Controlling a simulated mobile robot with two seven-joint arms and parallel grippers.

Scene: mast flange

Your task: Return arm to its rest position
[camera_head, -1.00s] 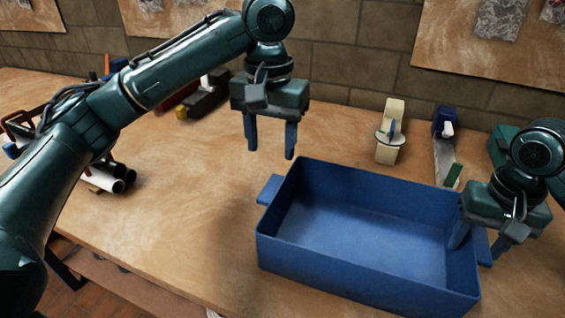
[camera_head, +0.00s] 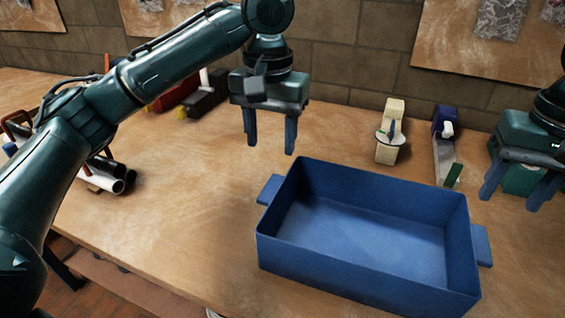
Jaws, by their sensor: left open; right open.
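My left gripper (camera_head: 270,148) is open and empty. It hangs with its fingers down above the wooden bench, beyond the back left corner of the blue bin (camera_head: 275,253). My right gripper (camera_head: 510,200) is open and empty at the right edge of the picture, fingers down. It is apart from the bin, behind and to the right of the bin's right handle (camera_head: 482,246). The bin is empty and stands upright on the bench, with its left handle (camera_head: 269,190) also clear. Most of my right arm is out of view.
A cream stand with a disc (camera_head: 390,137) and a blue and white tool (camera_head: 444,140) stand at the back of the wooden bench (camera_head: 180,200). A brick wall (camera_head: 350,60) closes the back. Free bench lies left of the bin.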

